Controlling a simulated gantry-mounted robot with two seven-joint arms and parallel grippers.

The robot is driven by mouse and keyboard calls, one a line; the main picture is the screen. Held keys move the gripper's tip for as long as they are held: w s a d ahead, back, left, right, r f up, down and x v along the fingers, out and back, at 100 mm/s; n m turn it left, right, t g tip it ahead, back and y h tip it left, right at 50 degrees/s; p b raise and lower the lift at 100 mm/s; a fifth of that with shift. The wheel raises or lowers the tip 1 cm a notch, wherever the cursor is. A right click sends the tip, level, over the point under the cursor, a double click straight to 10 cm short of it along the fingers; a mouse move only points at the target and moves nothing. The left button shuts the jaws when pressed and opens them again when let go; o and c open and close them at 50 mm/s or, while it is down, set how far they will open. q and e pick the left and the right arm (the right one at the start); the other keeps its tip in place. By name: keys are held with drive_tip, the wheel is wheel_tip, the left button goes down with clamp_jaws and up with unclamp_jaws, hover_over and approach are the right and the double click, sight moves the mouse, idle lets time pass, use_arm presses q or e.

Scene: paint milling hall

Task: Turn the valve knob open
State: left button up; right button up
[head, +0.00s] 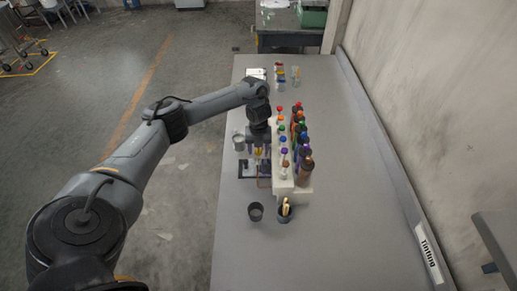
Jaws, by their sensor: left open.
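My left gripper (259,150) points down over the grey table, left of the rack of bottles. It is open. A small yellow part (259,151) shows between or just below its fingers. It may be the valve knob, but it is too small and too covered to tell. Whether the fingers touch it cannot be seen. A dark stand (246,169) and a purplish block (264,182) are just below the gripper. My right gripper is not in view.
A white rack (283,187) with several colour-capped bottles stands close right of the gripper. A metal cup (239,143) is to its left. A black cup (255,212) and a dark holder (284,214) stand nearer. The table's (345,190) right side is clear.

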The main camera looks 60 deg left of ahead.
use_arm(q)
drive_tip(key=c, duration=1.1)
drive_tip(key=shift+o, duration=0.2)
drive_tip(key=shift+r+n+p, duration=0.2)
drive_tip(key=shift+n+p, duration=0.7)
drive_tip(key=shift+p, duration=0.25)
drive_tip(key=n+p, duration=0.5)
drive_tip(key=n, duration=0.1)
drive_tip(key=shift+p, duration=0.3)
drive_tip(key=n+p, duration=0.3)
drive_tip(key=n, duration=0.2)
drive_tip(key=shift+n+p, duration=0.3)
drive_tip(key=shift+p, duration=0.05)
drive_tip(key=shift+f+n+p, duration=0.1)
drive_tip(key=shift+n+p, duration=1.05)
drive_tip(key=shift+n, duration=1.05)
drive_tip(key=o, duration=1.1)
drive_tip(key=shift+c, duration=0.2)
